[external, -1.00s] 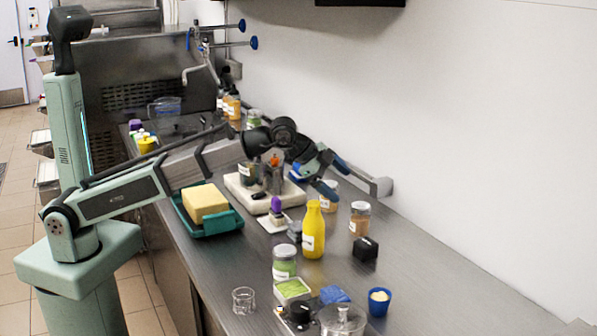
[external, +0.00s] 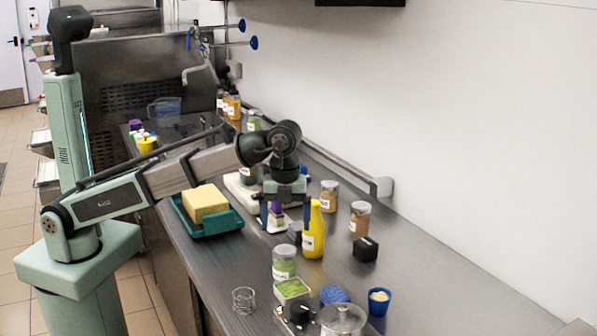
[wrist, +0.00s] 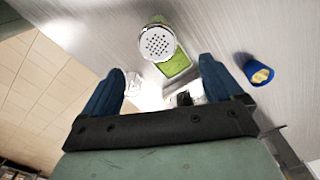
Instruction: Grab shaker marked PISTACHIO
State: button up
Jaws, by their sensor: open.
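A clear shaker (external: 284,264) with green contents, a grey lid and a white label stands upright on the counter. Its label is too small to read for certain. In the wrist view, a shaker with a perforated metal lid (wrist: 157,43) shows ahead of the fingers, at the top. My gripper (external: 285,218) points down, behind the green shaker and beside the yellow bottle (external: 314,232). Its blue fingers are apart with nothing held, as the wrist view (wrist: 163,78) shows. Another green-filled jar (external: 254,121) stands far back along the wall.
Two brown-filled jars stand right of the bottle. A yellow block (external: 206,201) sits in a teal tray. The right counter is clear.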

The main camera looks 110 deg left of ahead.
aim_at(286, 250)
notch_tip(286, 250, down, 8)
jog(key=shift+r, duration=0.1)
jog(key=shift+s+a+f, duration=0.1)
jog(key=shift+s+f, duration=0.05)
jog(key=shift+f, duration=1.2)
jog(key=shift+s+a+f, duration=0.1)
jog(key=shift+f, duration=1.2)
jog(key=c, duration=1.2)
jog(key=shift+o, duration=0.2)
jog(key=shift+r, duration=0.1)
